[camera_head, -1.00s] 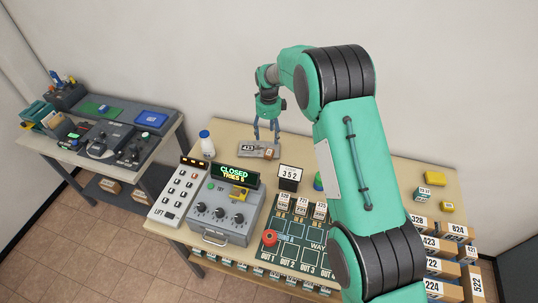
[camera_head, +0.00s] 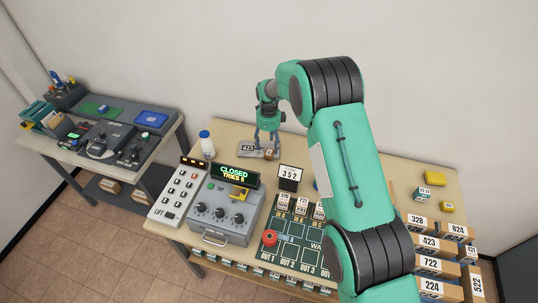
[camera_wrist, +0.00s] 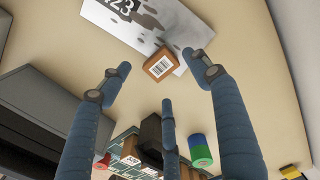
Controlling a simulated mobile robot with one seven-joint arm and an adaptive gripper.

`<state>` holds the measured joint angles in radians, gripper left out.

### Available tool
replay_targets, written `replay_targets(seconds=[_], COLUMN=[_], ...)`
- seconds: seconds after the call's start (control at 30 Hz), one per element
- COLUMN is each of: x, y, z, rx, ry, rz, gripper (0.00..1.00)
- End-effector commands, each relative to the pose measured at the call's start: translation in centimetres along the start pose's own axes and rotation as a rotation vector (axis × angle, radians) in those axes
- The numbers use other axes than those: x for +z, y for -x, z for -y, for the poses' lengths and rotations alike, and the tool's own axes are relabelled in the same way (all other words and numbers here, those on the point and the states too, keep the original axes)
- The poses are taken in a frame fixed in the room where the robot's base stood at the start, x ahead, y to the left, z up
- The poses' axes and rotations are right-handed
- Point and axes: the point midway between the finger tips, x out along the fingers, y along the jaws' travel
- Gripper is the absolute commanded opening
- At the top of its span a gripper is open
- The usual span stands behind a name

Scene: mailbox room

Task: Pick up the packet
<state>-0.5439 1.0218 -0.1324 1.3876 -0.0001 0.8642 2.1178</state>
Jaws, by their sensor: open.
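The packet (camera_wrist: 160,64) is a small brown block with a white barcode label. In the wrist view it lies at the edge of a grey plate marked with a number, between and beyond my open fingers. In the head view the packet (camera_head: 269,153) is a small brown spot at the right end of the plate (camera_head: 248,149). My gripper (camera_head: 268,140) points down just above it, at the back of the table. In the wrist view my gripper (camera_wrist: 160,85) has its fingers spread and nothing between them.
A grey dial box (camera_head: 222,215) with a CLOSED display stands in front. A 352 sign (camera_head: 289,177), a white bottle (camera_head: 207,145) and a green sorting board (camera_head: 290,240) are nearby. Numbered boxes (camera_head: 430,243) fill the right. Bare tabletop lies around the plate.

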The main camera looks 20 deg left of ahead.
Motion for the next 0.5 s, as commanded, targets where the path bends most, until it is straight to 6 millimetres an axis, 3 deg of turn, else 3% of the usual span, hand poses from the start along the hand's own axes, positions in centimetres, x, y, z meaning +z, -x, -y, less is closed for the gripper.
replay_targets(seconds=[0.5], x=[-0.2], y=[-4.6], z=[0.0], rx=[0.000], ry=[0.000], rz=[0.000], gripper=[0.62])
